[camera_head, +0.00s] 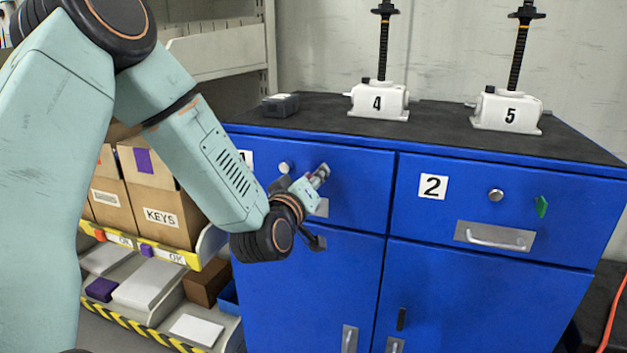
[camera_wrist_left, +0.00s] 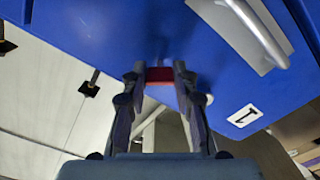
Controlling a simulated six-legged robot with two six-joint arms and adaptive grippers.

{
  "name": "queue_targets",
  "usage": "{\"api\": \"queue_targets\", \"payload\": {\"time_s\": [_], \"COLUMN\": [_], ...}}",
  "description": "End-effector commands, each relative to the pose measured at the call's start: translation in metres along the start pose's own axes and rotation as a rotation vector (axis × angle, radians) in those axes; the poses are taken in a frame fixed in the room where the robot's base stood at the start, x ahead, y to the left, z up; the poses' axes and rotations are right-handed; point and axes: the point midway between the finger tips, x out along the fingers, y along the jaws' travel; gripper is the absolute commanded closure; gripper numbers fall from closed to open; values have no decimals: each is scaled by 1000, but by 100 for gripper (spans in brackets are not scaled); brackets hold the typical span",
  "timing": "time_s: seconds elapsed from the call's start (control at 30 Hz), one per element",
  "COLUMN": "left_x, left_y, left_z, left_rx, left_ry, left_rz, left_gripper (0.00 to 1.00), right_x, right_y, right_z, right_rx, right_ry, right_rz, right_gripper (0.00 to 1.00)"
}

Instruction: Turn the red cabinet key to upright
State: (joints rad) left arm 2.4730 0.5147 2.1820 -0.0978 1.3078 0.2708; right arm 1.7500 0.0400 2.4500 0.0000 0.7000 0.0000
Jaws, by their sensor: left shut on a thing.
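The red cabinet key (camera_wrist_left: 159,75) is at the front of the blue cabinet's drawer 1, between my left gripper's fingertips in the left wrist view. My left gripper (camera_wrist_left: 159,72) is shut on it, one finger on each side. In the head view my left gripper (camera_head: 319,177) reaches the drawer 1 front from the left, and its fingers hide most of the key. The key's exact tilt cannot be told. My right gripper is in neither view.
Drawer 1's handle (camera_wrist_left: 262,35) and round lock (camera_head: 285,168) are close to my gripper. Drawer 2 has a green key (camera_head: 541,206) and a handle (camera_head: 494,236). Screw jacks 4 (camera_head: 378,101) and 5 (camera_head: 507,110) stand on top. Shelves with boxes (camera_head: 158,207) are at left.

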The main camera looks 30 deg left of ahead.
Motion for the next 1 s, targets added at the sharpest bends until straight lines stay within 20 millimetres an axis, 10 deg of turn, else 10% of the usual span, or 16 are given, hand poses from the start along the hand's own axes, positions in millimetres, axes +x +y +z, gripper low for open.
{"api": "queue_targets", "payload": {"time_s": [1.0], "left_x": [1], "left_y": [-1], "left_z": [-4], "left_rx": [-850], "left_ry": [14], "left_rz": [6], "left_gripper": [100], "right_x": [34], "right_y": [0], "right_z": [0], "right_rx": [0], "right_ry": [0], "right_rz": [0], "right_gripper": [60]}}
